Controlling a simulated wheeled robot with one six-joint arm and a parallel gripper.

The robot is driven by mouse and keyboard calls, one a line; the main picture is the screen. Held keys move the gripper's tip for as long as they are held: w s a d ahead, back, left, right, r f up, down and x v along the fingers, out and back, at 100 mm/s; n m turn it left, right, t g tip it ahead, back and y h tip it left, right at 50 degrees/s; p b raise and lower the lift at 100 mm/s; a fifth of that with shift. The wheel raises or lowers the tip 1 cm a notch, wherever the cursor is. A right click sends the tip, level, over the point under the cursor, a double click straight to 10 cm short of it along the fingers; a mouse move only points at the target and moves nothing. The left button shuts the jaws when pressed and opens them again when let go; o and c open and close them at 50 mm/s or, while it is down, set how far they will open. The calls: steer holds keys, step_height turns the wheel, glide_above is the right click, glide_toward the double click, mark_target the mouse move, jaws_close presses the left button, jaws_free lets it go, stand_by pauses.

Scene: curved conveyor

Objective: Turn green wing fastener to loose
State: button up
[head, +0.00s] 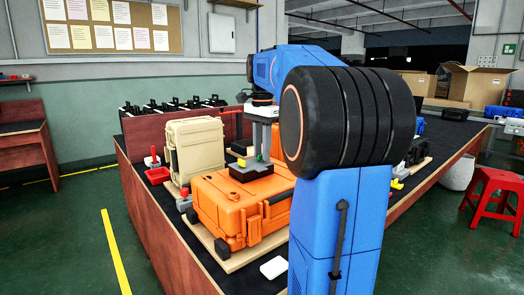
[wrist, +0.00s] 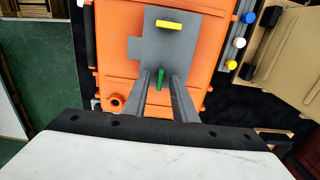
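The green wing fastener (wrist: 160,79) stands on a grey plate (wrist: 190,45) on top of the orange case (wrist: 115,50). In the wrist view its wing runs roughly along the picture's vertical. My gripper (wrist: 160,76) is open, with one finger on each side of the fastener and a visible gap to both. In the head view my gripper (head: 261,150) points down over the dark block on the orange case (head: 225,203), and a bit of the green fastener (head: 259,157) shows by the fingertips. A yellow bar (wrist: 169,24) lies on the same plate, beyond the fastener.
A tan case (head: 195,148) stands upright behind the orange case. Blue, white and yellow knobs (wrist: 239,43) sit to the right in the wrist view. A white flat piece (head: 273,268) lies on the dark belt in front. A red stool (head: 495,190) stands right of the conveyor.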

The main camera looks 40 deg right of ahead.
jaws_close()
steer(key=n, duration=0.7)
steer(key=shift+n, duration=0.3)
steer(key=n, duration=0.5)
steer(key=shift+n, duration=2.7)
